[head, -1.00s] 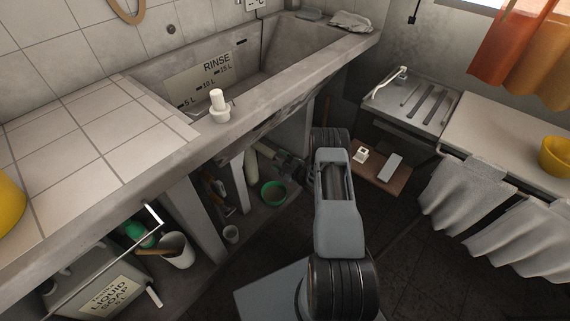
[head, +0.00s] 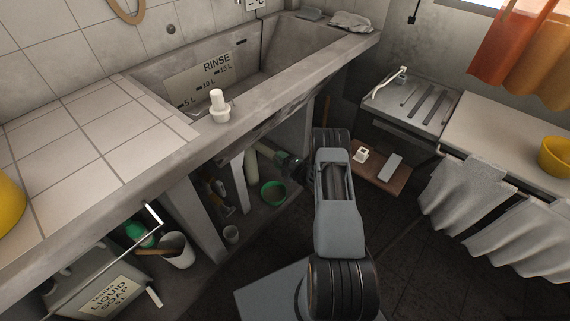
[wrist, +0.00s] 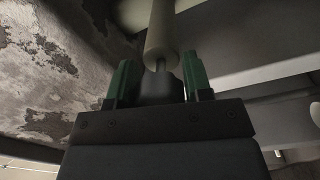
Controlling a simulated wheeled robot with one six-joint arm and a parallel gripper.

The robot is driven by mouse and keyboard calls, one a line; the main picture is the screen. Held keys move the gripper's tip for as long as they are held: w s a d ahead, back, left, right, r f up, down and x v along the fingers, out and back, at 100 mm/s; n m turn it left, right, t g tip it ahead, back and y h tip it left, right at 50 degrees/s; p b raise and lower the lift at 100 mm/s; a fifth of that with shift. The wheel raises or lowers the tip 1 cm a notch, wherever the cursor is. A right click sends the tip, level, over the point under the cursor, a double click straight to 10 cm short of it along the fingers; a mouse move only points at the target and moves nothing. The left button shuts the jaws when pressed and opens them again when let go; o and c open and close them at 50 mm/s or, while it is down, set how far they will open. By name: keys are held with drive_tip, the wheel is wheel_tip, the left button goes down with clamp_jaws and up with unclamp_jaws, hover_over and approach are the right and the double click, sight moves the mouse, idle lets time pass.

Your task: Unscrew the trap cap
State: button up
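In the wrist view, two green fingers of my gripper (wrist: 159,78) stand apart, one on each side of a dark rounded part (wrist: 160,90), which looks like the trap cap. A thin grey stub and a cream pipe (wrist: 162,35) run on beyond it. I cannot tell whether the fingers press on the dark part or only flank it. In the head view, my gripper (head: 293,162) is under the washtub, close to the end of the cream trap pipe (head: 265,151). The arm hides part of it, and the cap is not clear there.
A green bowl (head: 273,193) sits on the floor below the pipe. A concrete leg (head: 194,215) and the washtub rim (head: 262,118) bound the space. A white standpipe plug (head: 219,106) stands on the rim. A wooden board (head: 382,172) lies at the right.

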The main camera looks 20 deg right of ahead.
drive_tip(key=o, duration=0.3)
drive_tip(key=p+v, duration=0.1)
drive_tip(key=v, duration=0.6)
drive_tip(key=shift+r, duration=0.1)
idle(0.3)
drive_tip(key=shift+s, duration=0.1)
idle(0.4)
